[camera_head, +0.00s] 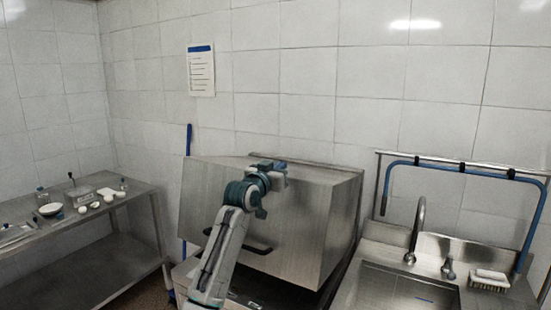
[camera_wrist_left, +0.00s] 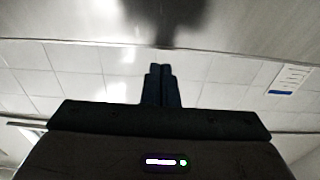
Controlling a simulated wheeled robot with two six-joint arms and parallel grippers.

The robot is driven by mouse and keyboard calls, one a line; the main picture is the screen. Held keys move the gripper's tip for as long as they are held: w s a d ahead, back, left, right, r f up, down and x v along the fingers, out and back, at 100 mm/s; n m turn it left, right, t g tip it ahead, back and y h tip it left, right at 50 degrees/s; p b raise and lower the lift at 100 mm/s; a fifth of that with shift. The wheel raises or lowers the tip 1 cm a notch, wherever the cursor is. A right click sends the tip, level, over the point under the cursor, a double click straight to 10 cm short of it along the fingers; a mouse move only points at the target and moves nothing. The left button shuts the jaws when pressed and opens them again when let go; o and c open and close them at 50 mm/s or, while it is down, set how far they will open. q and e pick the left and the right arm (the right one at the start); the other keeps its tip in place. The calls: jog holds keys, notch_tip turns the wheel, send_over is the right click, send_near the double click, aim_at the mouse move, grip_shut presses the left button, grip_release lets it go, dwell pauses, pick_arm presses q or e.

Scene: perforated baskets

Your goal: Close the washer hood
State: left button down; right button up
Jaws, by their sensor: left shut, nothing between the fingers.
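The washer hood (camera_head: 310,225) is a large brushed-steel box in the middle of the head view, against the tiled wall. A dark bar handle (camera_head: 258,250) is low on its front, partly hidden by my left arm. The hood's lower edge appears to sit above the washer's base (camera_head: 245,295); my arm hides much of the gap. My left gripper (camera_head: 274,168) is near the hood's top front edge, above the handle. In the left wrist view its fingers (camera_wrist_left: 160,72) are together and empty, below a shiny metal surface (camera_wrist_left: 80,22). Contact cannot be told. My right gripper is not in view.
A steel sink (camera_head: 400,288) with a tap (camera_head: 417,225), a blue hose (camera_head: 465,171) and a brush (camera_head: 489,281) stands to the right. A steel table (camera_head: 95,225) with small dishes and tools stands to the left. A blue pole (camera_head: 188,145) is beside the hood.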

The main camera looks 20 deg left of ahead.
pick_arm(q)
jog(key=shift+s+a+f+p, duration=0.1)
jog(key=shift+s+f+p, duration=0.3)
jog(key=shift+f, duration=0.45)
